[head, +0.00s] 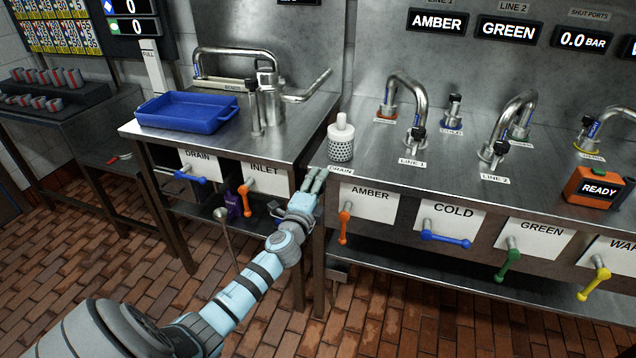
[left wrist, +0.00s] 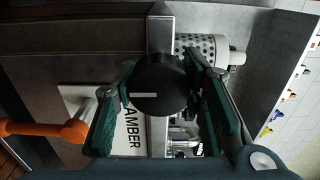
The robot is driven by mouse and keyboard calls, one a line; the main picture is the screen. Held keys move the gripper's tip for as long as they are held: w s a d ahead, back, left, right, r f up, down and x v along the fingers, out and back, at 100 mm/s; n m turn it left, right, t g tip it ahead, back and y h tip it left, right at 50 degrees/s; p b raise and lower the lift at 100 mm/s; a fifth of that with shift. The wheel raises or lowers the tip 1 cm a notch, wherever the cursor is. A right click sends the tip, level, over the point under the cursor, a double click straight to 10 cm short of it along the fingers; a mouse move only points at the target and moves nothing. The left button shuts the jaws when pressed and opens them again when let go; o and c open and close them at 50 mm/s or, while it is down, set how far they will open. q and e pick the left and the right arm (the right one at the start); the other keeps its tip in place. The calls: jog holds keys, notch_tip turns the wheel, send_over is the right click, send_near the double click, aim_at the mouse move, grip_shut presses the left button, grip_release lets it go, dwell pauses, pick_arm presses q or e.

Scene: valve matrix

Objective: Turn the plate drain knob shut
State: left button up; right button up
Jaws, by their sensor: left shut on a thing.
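My left gripper (head: 317,176) is at the front edge of the steel counter, by the small DRAIN label (head: 340,170) and left of the AMBER plate (head: 367,203). In the left wrist view its green-padded fingers (left wrist: 162,78) are shut on a round black knob (left wrist: 160,88), one finger on each side. A white line on the knob lies about level in that view. In the head view the gripper hides the knob. My right gripper is not in view.
A white perforated strainer (head: 340,148) stands just behind the gripper. An orange AMBER lever (head: 344,228) hangs close to the right, and an orange INLET lever (head: 247,196) is to the left. A blue tray (head: 187,118) sits on the left counter.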

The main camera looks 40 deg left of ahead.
pick_arm(q)
jog(key=shift+m, duration=0.3)
jog(key=o, duration=1.2)
jog(key=shift+s+d, duration=0.1)
jog(key=shift+s, duration=0.15)
jog(key=v, duration=1.1)
jog(key=shift+s+d, duration=0.15)
jog(key=shift+s, duration=0.05)
